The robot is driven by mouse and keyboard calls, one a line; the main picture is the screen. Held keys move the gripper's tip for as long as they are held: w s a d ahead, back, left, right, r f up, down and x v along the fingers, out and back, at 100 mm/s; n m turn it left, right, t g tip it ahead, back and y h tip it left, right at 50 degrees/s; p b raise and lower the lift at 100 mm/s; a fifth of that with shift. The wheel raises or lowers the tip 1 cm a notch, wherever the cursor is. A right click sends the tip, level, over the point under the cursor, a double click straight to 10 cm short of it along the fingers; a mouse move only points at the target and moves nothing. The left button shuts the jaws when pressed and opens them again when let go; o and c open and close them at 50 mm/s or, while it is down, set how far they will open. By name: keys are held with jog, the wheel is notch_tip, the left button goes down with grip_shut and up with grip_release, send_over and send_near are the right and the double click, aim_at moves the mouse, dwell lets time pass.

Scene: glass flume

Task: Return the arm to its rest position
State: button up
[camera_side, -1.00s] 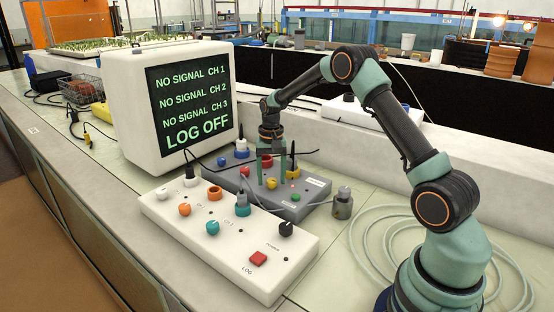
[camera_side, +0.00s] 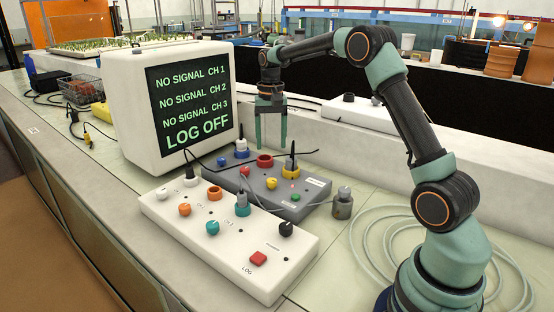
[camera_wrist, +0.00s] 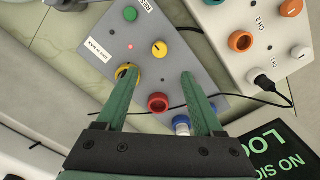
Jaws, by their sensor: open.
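My gripper (camera_side: 271,128) hangs above the back edge of the grey control box (camera_side: 232,187), pointing down, with its green fingers apart and nothing between them. In the wrist view my gripper (camera_wrist: 160,78) is also open, with the two fingers spread over the grey box (camera_wrist: 118,52). A red ring socket (camera_wrist: 158,102) shows between the fingers there.
A white box (camera_side: 170,215) with coloured knobs stands in front of the grey box. A monitor (camera_side: 185,105) reading NO SIGNAL and LOG OFF stands at left. A grey connector (camera_side: 342,203) and coiled hose (camera_side: 376,240) lie at right. A pale ledge (camera_side: 330,140) runs behind.

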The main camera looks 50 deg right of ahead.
jog(key=shift+r, duration=0.15)
jog(key=s+a+r+n+t, duration=0.3)
jog(key=s+a+r+n, duration=0.2)
jog(key=s+a+r, duration=0.45)
jog(key=s+a+f+n+t, duration=0.2)
jog(key=s+a+f+n, duration=0.1)
jog(key=s+a, duration=0.4)
jog(key=s+n, duration=0.1)
jog(key=s, duration=0.2)
jog(key=shift+s+t, duration=0.25)
jog(key=shift+t, duration=0.05)
jog(key=shift+o, duration=0.2)
